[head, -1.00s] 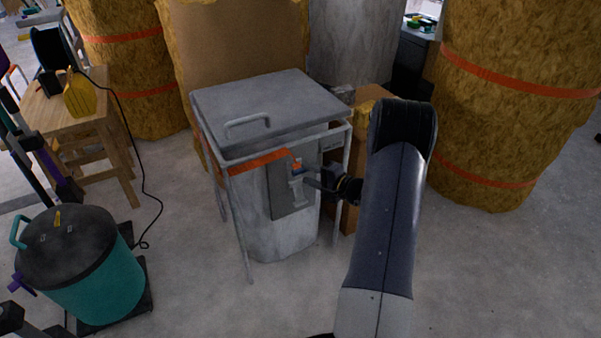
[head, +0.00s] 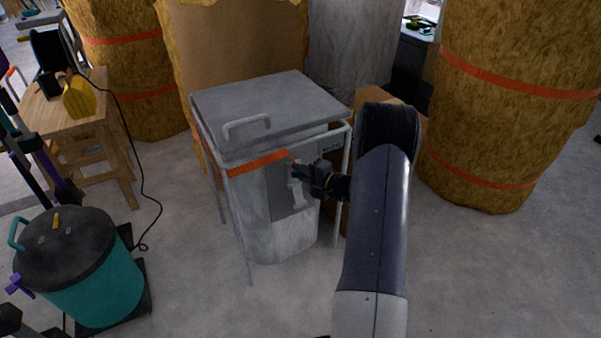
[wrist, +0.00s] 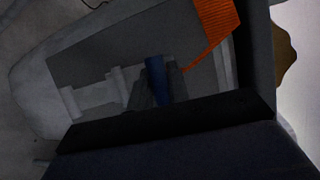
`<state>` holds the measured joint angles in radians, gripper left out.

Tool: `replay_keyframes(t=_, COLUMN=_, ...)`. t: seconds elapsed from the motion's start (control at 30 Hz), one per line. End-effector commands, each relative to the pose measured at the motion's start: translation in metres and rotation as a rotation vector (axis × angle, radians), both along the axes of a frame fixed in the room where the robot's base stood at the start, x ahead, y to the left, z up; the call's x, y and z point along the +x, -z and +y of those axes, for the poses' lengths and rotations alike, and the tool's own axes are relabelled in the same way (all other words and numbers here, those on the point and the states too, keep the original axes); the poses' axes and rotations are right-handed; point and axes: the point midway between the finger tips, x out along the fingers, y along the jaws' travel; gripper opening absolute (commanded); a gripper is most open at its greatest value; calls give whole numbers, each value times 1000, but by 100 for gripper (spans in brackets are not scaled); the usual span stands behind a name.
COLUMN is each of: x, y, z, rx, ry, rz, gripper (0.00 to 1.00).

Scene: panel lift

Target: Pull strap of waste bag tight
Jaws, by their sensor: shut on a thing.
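The waste bag (head: 278,238) is a pale grey sack hanging in a metal frame stand under a grey lid (head: 265,105). The orange strap (head: 258,163) runs round the upper front of the bag, below the lid. In the wrist view the strap (wrist: 217,25) comes down from the top and narrows toward my fingers. My gripper (head: 299,172) is at the bag's front right, before a grey plate with a white fitting (head: 296,194). In the wrist view my gripper (wrist: 156,88) is shut, with a blue piece between the fingers at the strap's end. The exact grip is dark.
Straw-coloured bales with orange bands (head: 490,110) stand behind and to the right. A cardboard box (head: 395,105) is close behind the stand. A teal drum (head: 85,275) and a wooden stool (head: 75,110) are at left. The floor in front is clear.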

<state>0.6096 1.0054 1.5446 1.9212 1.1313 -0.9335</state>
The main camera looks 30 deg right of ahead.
Motion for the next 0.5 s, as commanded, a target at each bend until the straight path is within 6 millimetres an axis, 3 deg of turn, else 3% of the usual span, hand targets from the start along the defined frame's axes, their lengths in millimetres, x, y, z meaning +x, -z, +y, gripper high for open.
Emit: replay_keyframes(t=0.5, x=-4, y=2, z=0, rx=0, ry=1, rz=1, gripper=0)
